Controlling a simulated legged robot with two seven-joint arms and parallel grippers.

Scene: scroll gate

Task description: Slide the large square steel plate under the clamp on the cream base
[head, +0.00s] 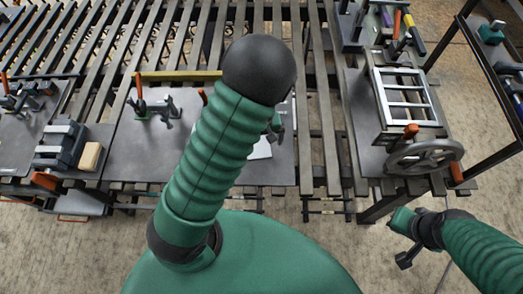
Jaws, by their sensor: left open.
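My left arm rises through the middle of the head view, and its dark ball-shaped joint and ribbed sleeve cover much of the work area. My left gripper (277,127) is partly hidden behind this arm; it is open, over the dark bench panel. A pale flat piece (262,149) shows just below it, mostly covered; I cannot tell whether it is the steel plate or the cream base. A clamp with an orange handle (139,95) stands on the panel to the left. My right gripper (404,240) hangs at the lower right, off the bench; its jaws are unclear.
A grey block (61,143) and a small beige block (89,156) sit at the left. A metal rack (405,95) and a dark handwheel (424,156) stand on the right bench. Slatted rails (325,110) run between the panels. Bare floor (330,235) lies in front.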

